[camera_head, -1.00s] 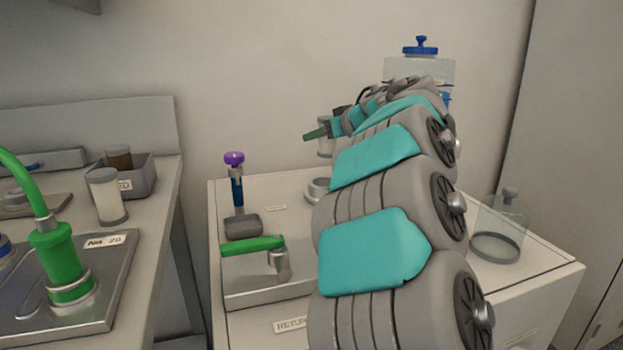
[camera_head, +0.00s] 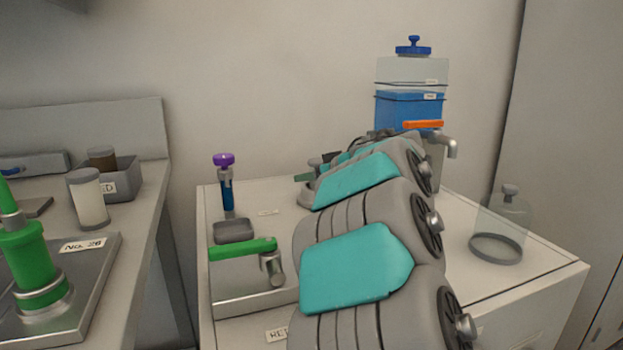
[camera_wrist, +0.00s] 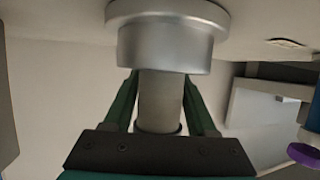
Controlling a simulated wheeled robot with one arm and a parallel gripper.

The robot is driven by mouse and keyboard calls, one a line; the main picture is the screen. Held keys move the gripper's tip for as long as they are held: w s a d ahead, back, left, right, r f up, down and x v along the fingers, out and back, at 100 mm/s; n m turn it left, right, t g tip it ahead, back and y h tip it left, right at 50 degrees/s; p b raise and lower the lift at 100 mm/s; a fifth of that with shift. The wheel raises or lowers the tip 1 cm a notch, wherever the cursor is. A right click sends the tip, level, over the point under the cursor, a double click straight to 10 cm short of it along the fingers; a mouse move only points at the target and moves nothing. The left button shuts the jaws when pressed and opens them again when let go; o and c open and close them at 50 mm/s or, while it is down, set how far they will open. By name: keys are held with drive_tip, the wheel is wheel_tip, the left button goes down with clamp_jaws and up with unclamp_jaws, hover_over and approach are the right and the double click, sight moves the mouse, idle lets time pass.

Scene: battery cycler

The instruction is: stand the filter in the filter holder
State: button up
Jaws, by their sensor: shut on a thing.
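The filter (camera_wrist: 160,98), a pale grey cylinder with a dark end band, is between the two green fingers of my gripper (camera_wrist: 163,105) in the wrist view. My gripper is shut on it. The filter holder (camera_wrist: 165,48), a silver metal cup on a wide flange, shows at the top of that inverted view. The filter's far end meets the cup's rim in the picture; I cannot tell whether it is inside or only in front or behind. In the head view the holder (camera_head: 305,199) stands on the white cabinet, directly below my gripper and partly hidden by my arm.
A purple-topped blue tool (camera_head: 225,185), a green-handled lever (camera_head: 243,249) and a glass bell jar (camera_head: 500,225) stand on the cabinet. A blue-filled dispenser (camera_head: 410,100) is behind my arm. A bench on the left holds a grey bin (camera_head: 123,180) and another filter-like cylinder (camera_head: 88,198).

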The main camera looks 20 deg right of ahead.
drive_tip(key=o, duration=1.4)
drive_tip(key=shift+r, duration=0.1)
drive_tip(key=p+v, duration=0.1)
drive_tip(key=v, duration=1.1)
